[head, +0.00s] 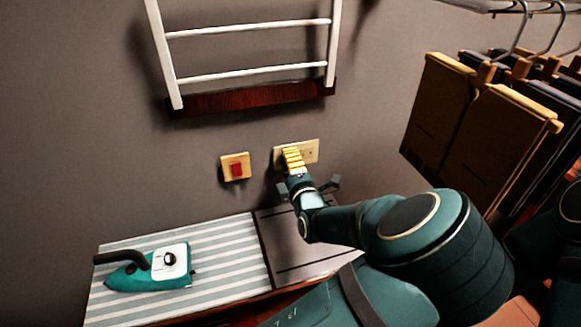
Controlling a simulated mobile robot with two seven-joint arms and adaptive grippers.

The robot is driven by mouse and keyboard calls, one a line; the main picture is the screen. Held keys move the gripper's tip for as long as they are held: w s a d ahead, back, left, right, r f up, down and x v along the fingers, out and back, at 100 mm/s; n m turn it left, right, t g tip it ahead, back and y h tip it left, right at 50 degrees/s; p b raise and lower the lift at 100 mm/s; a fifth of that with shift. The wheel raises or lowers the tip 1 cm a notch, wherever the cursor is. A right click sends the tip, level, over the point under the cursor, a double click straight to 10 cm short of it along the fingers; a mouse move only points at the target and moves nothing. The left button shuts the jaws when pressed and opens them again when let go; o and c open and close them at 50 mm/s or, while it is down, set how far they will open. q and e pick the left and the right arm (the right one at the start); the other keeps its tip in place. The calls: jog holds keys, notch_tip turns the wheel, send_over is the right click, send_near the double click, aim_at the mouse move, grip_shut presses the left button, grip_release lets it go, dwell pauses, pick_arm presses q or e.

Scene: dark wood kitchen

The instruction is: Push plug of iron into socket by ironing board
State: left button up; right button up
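A teal and white iron (160,266) with a black handle lies on the striped ironing board (228,243) at the lower left. A cream socket plate (311,151) is on the wall above the board's right end. My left gripper (298,178) is right in front of this plate. A yellow ribbed piece (293,159), perhaps the plug, lies between the gripper and the plate and covers the plate's left part. I cannot tell whether it touches the plate or how the fingers stand around it. No cord is visible. My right gripper is not in view.
A cream plate with a red switch (236,168) is left of the socket. A white rack (250,72) hangs above on a dark wood bar. Clothes on hangers (480,115) fill the upper right. The wall left of the switch is clear.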

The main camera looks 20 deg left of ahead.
pick_arm(q)
jog(key=shift+s+d, duration=0.1)
jog(key=v, duration=1.1)
jog(key=shift+s+d, duration=0.2)
jog(key=shift+s, duration=0.1)
